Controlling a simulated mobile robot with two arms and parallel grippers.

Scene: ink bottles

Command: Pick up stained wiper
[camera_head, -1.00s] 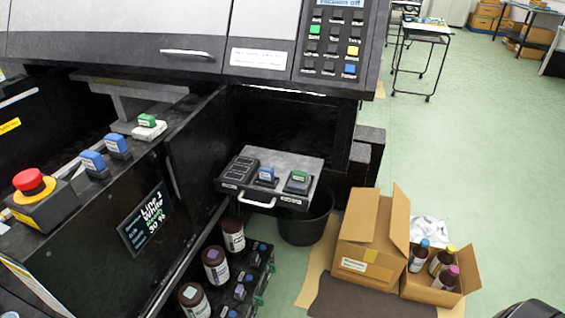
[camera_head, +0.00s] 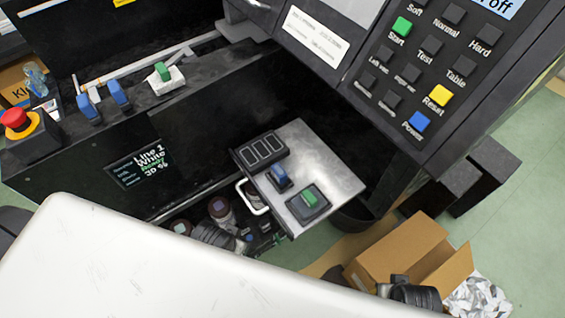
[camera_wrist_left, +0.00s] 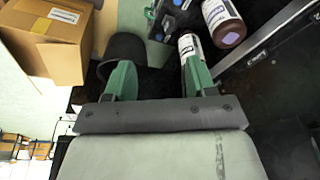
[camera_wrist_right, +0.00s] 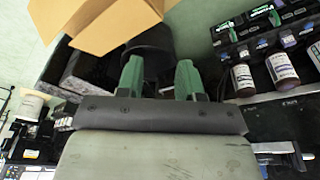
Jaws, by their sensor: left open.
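No wiper with visible stains can be made out. A crumpled whitish, shiny sheet (camera_head: 478,298) lies at the lower right of the head view, beside the cardboard box; I cannot tell whether it is the wiper. My left gripper (camera_wrist_left: 160,78) is open and empty in the left wrist view, with bottles and a dark bin beyond its green fingers. My right gripper (camera_wrist_right: 160,78) has its green fingers apart with nothing between them, a dark bin behind. A white arm link of mine covers the lower left of the head view, and neither gripper's fingers show clearly there.
An open cardboard box (camera_head: 400,250) stands on the floor. A tray (camera_head: 325,165) with blue and green switches juts from the machine. Brown bottles (camera_wrist_right: 282,68) stand on a low shelf. A red stop button (camera_head: 14,117) is at the left. Green floor (camera_head: 510,190) is clear at the right.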

